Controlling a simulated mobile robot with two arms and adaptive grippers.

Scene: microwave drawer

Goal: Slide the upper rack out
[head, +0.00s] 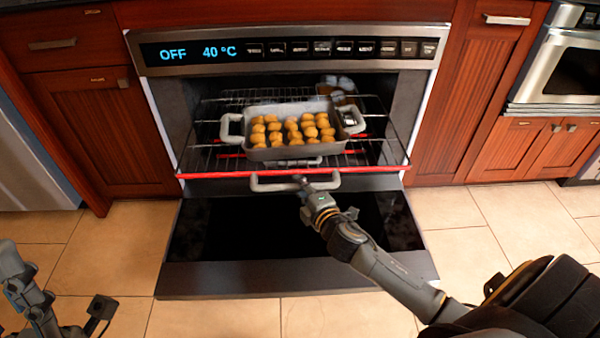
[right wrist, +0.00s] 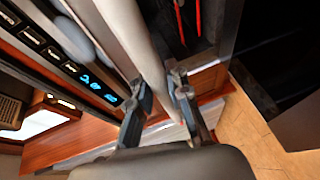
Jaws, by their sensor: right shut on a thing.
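The oven is open, with its dark door (head: 225,276) folded down. A wire rack with a red front rail (head: 385,170) extends out over the door, with a grey bar handle (head: 270,186) on its front. My right gripper (head: 301,182) is at this handle; in the right wrist view its two fingers (right wrist: 160,95) close around a pale grey bar (right wrist: 135,35). A metal tray (head: 262,153) with several round golden-brown pieces of food rests on the rack. Part of my left arm and gripper (head: 70,312) shows at the lower left, away from the oven; its jaws are unclear.
The control panel (head: 290,50) reads OFF and 40 °C. Wooden cabinets (head: 100,130) flank the oven, and another appliance (head: 565,70) is at the far right. The tiled floor (head: 330,316) in front of the open door is clear.

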